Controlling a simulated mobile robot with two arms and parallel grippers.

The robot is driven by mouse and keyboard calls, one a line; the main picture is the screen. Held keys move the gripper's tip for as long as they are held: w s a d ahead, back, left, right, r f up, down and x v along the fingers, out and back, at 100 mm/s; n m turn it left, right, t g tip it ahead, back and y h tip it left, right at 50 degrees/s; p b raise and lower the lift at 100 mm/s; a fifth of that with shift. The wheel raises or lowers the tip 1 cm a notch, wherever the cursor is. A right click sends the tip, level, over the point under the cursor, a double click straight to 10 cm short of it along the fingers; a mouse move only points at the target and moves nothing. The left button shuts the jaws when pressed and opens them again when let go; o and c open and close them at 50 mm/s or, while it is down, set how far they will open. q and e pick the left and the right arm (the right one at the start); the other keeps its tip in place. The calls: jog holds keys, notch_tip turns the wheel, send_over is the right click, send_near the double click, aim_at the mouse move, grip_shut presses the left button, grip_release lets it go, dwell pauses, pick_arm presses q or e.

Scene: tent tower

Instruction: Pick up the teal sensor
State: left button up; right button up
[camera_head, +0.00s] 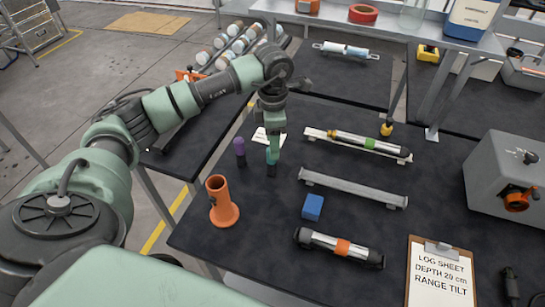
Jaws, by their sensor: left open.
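The teal sensor (271,168) stands upright on the dark tabletop, a small teal-topped cylinder with a dark lower part. My left gripper (276,153) points down right at its top, and its green fingers overlap the teal part in the picture. The gripper is open; whether the fingers touch the sensor cannot be told. A similar purple-topped sensor (239,150) stands just to the left. My right gripper is not in view.
An orange flared tube (220,204) stands front left of the sensors. A blue block (313,206), an empty grey rail (355,188), and cylinders with green (370,143) and orange (342,247) bands lie to the right. A log-sheet clipboard (440,277) lies front right.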

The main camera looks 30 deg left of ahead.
pick_arm(q)
jog(key=shift+a+f+p, duration=0.25)
jog(key=shift+f+p, duration=0.65)
jog(key=shift+f, duration=0.25)
jog(key=shift+w+f, duration=0.2)
jog(key=shift+f, duration=1.05)
grip_shut()
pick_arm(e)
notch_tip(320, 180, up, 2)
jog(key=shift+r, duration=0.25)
pick_arm(q)
jog(key=shift+r, duration=0.2)
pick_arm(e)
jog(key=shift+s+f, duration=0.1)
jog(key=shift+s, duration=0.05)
